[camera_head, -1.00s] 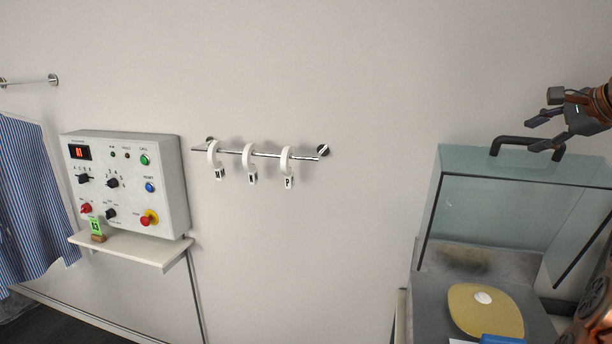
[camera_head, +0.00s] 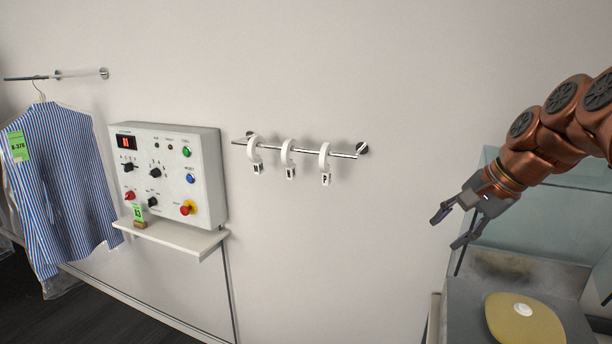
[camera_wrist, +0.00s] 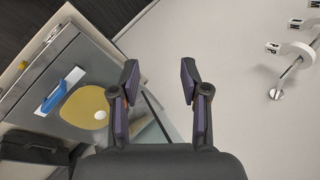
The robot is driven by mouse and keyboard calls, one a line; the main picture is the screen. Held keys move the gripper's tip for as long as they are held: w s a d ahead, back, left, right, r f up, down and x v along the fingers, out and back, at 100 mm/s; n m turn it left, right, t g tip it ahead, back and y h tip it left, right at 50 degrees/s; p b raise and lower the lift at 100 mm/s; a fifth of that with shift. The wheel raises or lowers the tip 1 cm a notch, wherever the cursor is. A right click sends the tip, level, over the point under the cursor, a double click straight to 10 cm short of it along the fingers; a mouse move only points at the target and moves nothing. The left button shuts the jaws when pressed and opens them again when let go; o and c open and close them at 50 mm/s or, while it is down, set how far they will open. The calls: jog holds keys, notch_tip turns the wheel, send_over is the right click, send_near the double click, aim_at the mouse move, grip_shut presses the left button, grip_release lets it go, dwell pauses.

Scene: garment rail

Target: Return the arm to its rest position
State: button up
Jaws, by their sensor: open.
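My gripper (camera_head: 453,228) is in the right part of the head view, at the end of my copper-coloured arm. It is raised in front of the clear-sided box (camera_head: 490,157) and points down and to the left. Its fingers are spread with nothing between them. In the wrist view both dark fingers of my gripper (camera_wrist: 160,85) stand apart and empty, over the box's edge and the pale floor or wall. My arm hides part of the box's clear lid.
A rail (camera_head: 308,150) with several white lettered rings is on the wall. A control panel (camera_head: 170,175) sits above a shelf (camera_head: 172,237). A striped shirt (camera_head: 62,180) hangs at the left.

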jog(key=s+a+f+n+g+h, duration=0.1)
jog(key=s+a+f+n+g, duration=0.1)
jog(key=s+f, duration=0.6)
jog(key=s+a+f+n+g+h+b, duration=0.1)
jog(key=s+f+n, duration=0.4)
jog(key=s, duration=0.8)
jog(key=s+a+f+n+g+h+b, duration=0.1)
jog(key=s+a+f, duration=0.4)
jog(key=s+f, duration=0.5)
jog(key=f+n+g+h, duration=0.1)
jog(key=n+g, duration=0.1)
jog(key=shift+s+a+f+n, duration=0.2)
jog(key=shift+s+n, duration=0.05)
jog(key=shift+n, duration=0.15)
